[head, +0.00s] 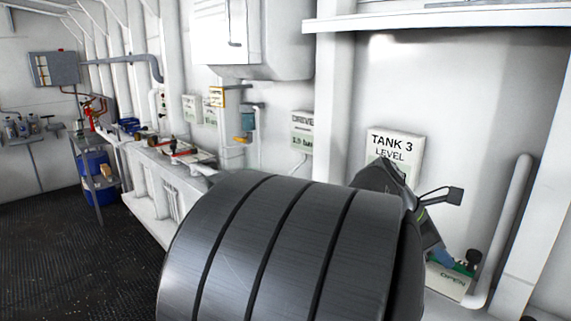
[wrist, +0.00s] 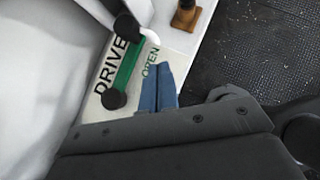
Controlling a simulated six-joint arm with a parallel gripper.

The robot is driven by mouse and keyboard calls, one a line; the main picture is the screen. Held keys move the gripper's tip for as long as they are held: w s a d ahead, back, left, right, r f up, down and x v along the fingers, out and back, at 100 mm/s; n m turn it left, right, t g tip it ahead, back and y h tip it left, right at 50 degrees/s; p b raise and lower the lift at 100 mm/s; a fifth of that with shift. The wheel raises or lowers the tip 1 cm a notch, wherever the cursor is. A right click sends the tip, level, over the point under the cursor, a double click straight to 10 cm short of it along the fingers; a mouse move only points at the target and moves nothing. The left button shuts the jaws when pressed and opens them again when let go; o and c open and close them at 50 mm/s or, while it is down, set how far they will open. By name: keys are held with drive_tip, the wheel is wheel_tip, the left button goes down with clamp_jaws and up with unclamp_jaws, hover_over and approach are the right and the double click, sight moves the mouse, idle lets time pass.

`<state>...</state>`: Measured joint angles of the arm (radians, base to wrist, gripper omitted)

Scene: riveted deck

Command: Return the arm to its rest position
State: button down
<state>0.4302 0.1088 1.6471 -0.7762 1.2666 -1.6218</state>
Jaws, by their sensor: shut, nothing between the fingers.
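My gripper (head: 447,261) is at the right of the head view, low in front of the white wall, partly behind my own large dark arm link. In the wrist view, its blue fingers (wrist: 158,72) are together with nothing between them. They point at a pale plate (wrist: 92,121) lettered DRIVE and OPEN, which carries a green lever (wrist: 127,66) with dark round ends. The fingers overlap the plate in the picture; I cannot tell whether they touch it. The head view also shows a plate marked OPEN (head: 449,284) below the gripper.
A TANK 3 LEVEL sign (head: 407,141) is on the wall just above my gripper. A white vertical pipe (head: 510,220) stands right of it. A white ledge (head: 145,182) with fittings runs along the left wall. Dark floor (head: 60,240) at left is open.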

drive_tip(key=w+a+r+m+g, duration=0.1)
drive_tip(key=w+a+r+m, duration=0.1)
drive_tip(key=a, duration=0.4)
drive_tip(key=w+a+r+m+g+y, duration=0.1)
drive_tip(key=w+a+r+m+g, duration=0.1)
drive_tip(key=w+a+r, duration=0.2)
drive_tip(key=shift+w+a+r, duration=0.3)
drive_tip(key=shift+a+r, duration=0.25)
drive_tip(key=shift+a, duration=0.45)
drive_tip(key=shift+d, duration=0.1)
drive_tip(key=s+d+r+m+t+y, duration=0.1)
drive_tip(key=s+d+m+t+y, duration=0.2)
drive_tip(key=d+m, duration=0.75)
drive_tip(key=s+d+r+m+t+y, duration=0.1)
drive_tip(key=s+d+m+t, duration=0.25)
drive_tip(key=d+m, duration=0.7)
drive_tip(key=shift+m+t, duration=0.25)
drive_tip(key=shift+m, duration=0.65)
drive_tip(key=x, duration=0.3)
drive_tip(key=a+x, duration=0.1)
drive_tip(key=x, duration=0.2)
drive_tip(key=w+x, duration=0.1)
drive_tip(key=x, duration=0.2)
drive_tip(key=shift+a+f, duration=0.3)
drive_tip(key=shift+a, duration=0.05)
